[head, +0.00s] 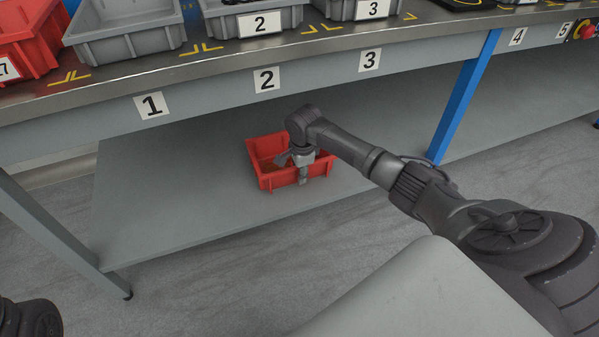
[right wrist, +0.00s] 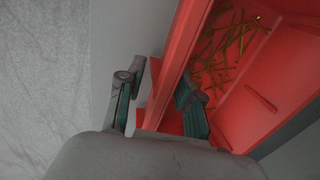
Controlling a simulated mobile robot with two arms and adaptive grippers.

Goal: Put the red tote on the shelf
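A red tote (head: 265,182) sits on the grey lower shelf (head: 160,215) under the workbench. In the right wrist view the tote (right wrist: 262,118) holds several thin brass-coloured pieces. My right gripper (head: 303,176) is at the tote's front wall, pointing down. In the right wrist view the gripper (right wrist: 158,85) has its fingers apart, one outside the wall and one inside the tote, with the rim between them. A gap shows between the outer finger and the wall. My left gripper is not in view.
The bench top (head: 200,68) overhangs the lower shelf. It carries another red tote (head: 30,45), a grey tote (head: 125,35) and further bins. The lower shelf is clear left of the tote.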

